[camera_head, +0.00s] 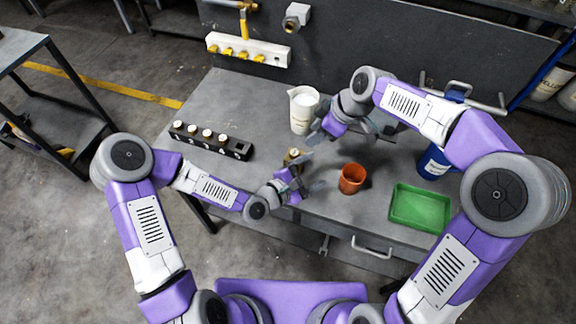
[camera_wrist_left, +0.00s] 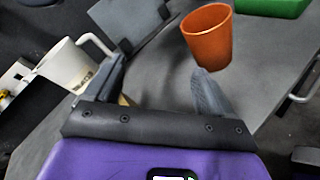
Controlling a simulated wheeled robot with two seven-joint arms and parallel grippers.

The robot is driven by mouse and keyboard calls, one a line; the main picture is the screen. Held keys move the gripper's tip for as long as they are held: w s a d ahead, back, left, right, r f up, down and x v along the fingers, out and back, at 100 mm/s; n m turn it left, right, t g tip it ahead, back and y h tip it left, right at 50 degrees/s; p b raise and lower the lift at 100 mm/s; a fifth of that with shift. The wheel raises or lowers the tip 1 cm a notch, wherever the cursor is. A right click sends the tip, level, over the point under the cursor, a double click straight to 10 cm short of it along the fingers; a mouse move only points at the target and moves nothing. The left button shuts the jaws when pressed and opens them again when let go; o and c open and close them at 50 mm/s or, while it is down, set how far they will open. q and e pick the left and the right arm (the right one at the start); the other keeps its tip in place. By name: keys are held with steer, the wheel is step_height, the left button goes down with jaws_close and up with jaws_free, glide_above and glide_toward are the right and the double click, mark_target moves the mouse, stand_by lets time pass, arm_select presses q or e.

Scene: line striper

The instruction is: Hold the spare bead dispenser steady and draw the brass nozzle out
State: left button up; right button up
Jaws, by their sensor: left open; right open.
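A small brass-coloured piece (camera_head: 294,157) stands on the table between my two grippers, partly covered. It may be the spare dispenser with its nozzle, but I cannot separate the parts. In the left wrist view only a tan sliver (camera_wrist_left: 124,101) shows beside the left finger. My left gripper (camera_head: 299,179) is open just in front of this piece; its spread fingers also show in the left wrist view (camera_wrist_left: 160,82). I cannot tell whether they touch it. My right gripper (camera_head: 320,139) is open, above and behind the piece, near the white jug.
A black rack (camera_head: 211,141) with several cream-topped pieces stands at left. A white jug (camera_head: 304,110) is behind the grippers. An orange cup (camera_head: 352,179), a green tray (camera_head: 420,207) and a blue container (camera_head: 433,163) are at right. The table's front left is clear.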

mark_target(293, 158)
arm_select(q)
steer(key=a+n+t+y, duration=0.1)
steer(key=a+n+y, duration=0.1)
steer(key=n, duration=0.2)
steer(key=w+a+n+t+y, duration=0.1)
steer(key=a+n+y, duration=0.1)
steer(key=n, duration=0.3)
steer(key=a+n+y, duration=0.2)
steer(key=n+y, duration=0.1)
steer(key=n, duration=0.1)
steer(key=shift+w+a+r+n+t+y, duration=0.2)
steer(key=shift+n+t+y, duration=0.1)
steer(key=shift+t, duration=0.1)
steer(key=shift+w+f, duration=0.1)
steer(key=shift+x, duration=3.55)
steer(key=c, duration=1.5)
